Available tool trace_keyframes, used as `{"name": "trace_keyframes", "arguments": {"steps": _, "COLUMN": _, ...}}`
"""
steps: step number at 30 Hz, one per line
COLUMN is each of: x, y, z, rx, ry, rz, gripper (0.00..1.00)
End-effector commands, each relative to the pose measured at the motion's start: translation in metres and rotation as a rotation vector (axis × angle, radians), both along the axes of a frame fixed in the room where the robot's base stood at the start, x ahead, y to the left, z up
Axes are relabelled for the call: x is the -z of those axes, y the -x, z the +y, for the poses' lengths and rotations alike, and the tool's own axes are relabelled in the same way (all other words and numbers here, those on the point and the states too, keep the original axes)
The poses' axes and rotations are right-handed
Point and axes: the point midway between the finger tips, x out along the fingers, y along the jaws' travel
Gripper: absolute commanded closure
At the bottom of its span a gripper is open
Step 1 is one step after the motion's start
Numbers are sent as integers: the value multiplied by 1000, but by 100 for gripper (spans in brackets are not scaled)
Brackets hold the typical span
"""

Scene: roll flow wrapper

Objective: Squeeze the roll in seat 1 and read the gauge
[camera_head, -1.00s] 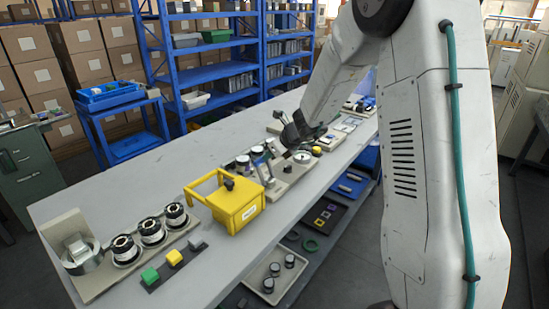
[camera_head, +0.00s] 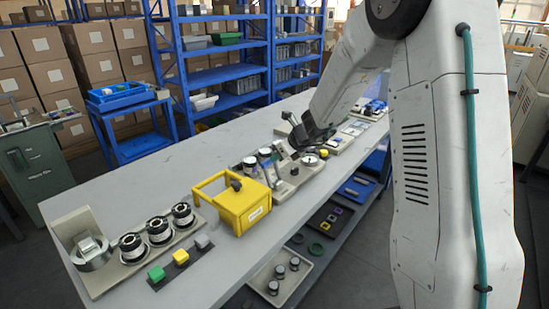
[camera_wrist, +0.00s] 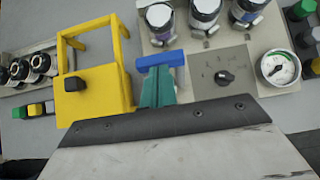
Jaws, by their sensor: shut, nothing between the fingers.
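Seat numbers are not readable, so I cannot tell which is seat 1. A round white dial gauge (camera_wrist: 280,68) is right of a black knob (camera_wrist: 224,77); the gauge also shows in the head view (camera_head: 311,160). Its reading is too small to tell. My gripper (camera_wrist: 160,62), with teal fingers and a blue tip, is shut and empty, apart from the rolls, between the yellow box and the knob.
A yellow box with a raised handle (camera_head: 243,205) stands close left of my gripper. Further left, a beige rack (camera_head: 105,283) carries several rolls beside green, yellow and grey blocks. The far side of the grey table (camera_head: 140,172) is clear.

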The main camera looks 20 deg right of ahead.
Motion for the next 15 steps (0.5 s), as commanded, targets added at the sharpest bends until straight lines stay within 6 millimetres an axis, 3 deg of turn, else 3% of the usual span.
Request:
{"name": "trace_keyframes", "arguments": {"steps": 4, "x": -18, "y": 18, "z": -15, "rx": 5, "ry": 3, "rz": -5, "gripper": 100}}
{"name": "trace_keyframes", "arguments": {"steps": 9, "x": -55, "y": 31, "z": -16, "rx": -2, "ry": 3, "rz": -5, "gripper": 100}}
{"name": "trace_keyframes", "arguments": {"steps": 15, "x": -87, "y": 42, "z": -19, "rx": -6, "ry": 2, "rz": -2, "gripper": 100}}
